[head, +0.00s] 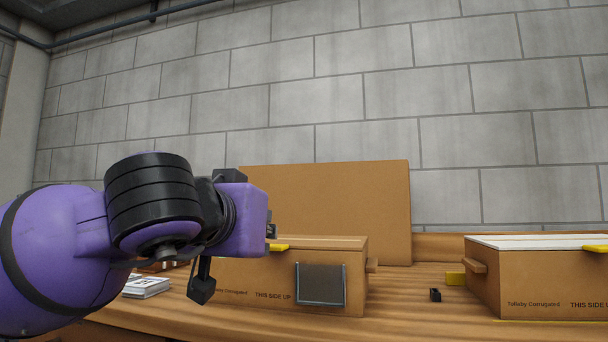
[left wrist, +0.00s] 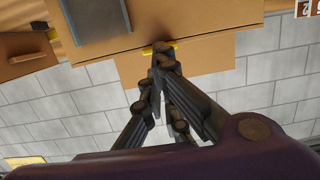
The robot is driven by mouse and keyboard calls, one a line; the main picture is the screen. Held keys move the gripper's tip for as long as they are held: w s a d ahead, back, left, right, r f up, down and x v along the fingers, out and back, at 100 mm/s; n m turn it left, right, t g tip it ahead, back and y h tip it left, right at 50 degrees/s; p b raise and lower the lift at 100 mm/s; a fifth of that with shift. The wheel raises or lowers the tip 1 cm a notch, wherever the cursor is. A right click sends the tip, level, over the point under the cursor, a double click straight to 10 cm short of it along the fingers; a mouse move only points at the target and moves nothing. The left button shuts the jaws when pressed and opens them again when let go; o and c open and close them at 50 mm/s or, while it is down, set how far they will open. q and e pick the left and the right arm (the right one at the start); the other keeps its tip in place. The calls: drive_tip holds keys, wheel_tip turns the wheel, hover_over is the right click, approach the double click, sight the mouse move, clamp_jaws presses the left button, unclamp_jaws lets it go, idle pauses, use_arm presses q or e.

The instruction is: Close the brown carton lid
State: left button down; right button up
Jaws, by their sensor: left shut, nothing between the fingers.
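The brown carton (head: 230,280) stands on the wooden table with "THIS SIDE UP" on its front and a grey patch (head: 320,284) there. A large brown panel, seemingly its lid (head: 335,205), stands upright behind it. A yellow tab (head: 278,247) sits at the carton's top edge. My left gripper (head: 271,230) is at the carton's top left, mostly hidden by my purple wrist. In the left wrist view my left gripper (left wrist: 162,62) is shut and empty, its tips close to the yellow tab (left wrist: 158,48); contact is unclear. My right gripper is not visible.
A second brown carton (head: 535,275) with a white top (head: 540,241) stands at the right. Papers (head: 147,286) lie at the left. A grey block wall closes off the back.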

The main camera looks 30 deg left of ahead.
use_arm(q)
wheel_tip(320, 180, up, 4)
drive_tip(key=s+p, duration=0.1)
drive_tip(key=p, duration=0.2)
drive_tip(key=s+d+f+b, duration=0.3)
drive_tip(key=s, duration=0.5)
drive_tip(key=shift+f, duration=0.3)
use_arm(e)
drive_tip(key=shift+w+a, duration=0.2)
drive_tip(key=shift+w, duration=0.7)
